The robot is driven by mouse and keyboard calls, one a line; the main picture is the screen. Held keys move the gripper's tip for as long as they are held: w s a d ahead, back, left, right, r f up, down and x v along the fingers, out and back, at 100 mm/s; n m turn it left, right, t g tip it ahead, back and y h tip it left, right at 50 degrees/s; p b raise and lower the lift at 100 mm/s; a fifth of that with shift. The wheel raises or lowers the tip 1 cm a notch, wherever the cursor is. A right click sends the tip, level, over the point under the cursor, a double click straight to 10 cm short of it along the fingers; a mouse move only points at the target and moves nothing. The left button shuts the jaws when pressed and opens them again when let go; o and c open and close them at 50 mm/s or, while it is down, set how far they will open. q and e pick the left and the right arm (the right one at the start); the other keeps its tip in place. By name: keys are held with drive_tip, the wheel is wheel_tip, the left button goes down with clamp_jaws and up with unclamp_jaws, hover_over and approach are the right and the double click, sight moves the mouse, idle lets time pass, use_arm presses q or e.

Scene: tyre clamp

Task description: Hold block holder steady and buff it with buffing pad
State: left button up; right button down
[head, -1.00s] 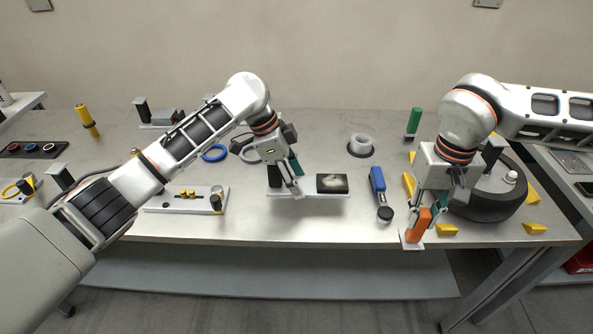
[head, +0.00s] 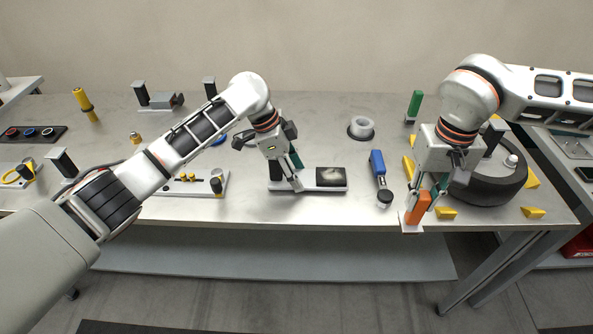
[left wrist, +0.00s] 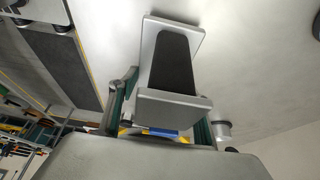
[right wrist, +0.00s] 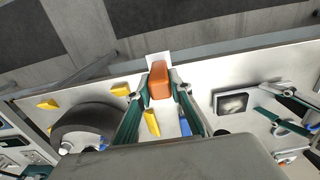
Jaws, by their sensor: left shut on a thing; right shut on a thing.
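The block holder is a pale plate (head: 318,187) with a dark upright grip and a dark block (head: 331,177) bearing a whitish patch. My left gripper (head: 297,183) is shut on its grip at the left end. In the left wrist view the dark grip (left wrist: 174,65) with its grey cap stands between the fingers; the block is out of sight there. I take the orange block on a white pad to be the buffing pad (head: 418,208). My right gripper (head: 425,200) is shut on it by the front table edge, right of the holder; it also shows in the right wrist view (right wrist: 159,80).
A blue-handled tool (head: 378,163) lies between the grippers. A tyre (head: 490,185) with yellow wedges (head: 533,212) around it stands at the right. A tape roll (head: 361,127) and a green-handled piece (head: 415,103) are behind. Another fixture plate (head: 160,208) lies to the left.

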use_arm(q)
drive_tip(key=shift+f, duration=0.25)
drive_tip(key=shift+f, duration=0.35)
drive_tip(key=o, duration=1.3)
drive_tip(key=shift+f, duration=0.1)
drive_tip(key=c, duration=1)
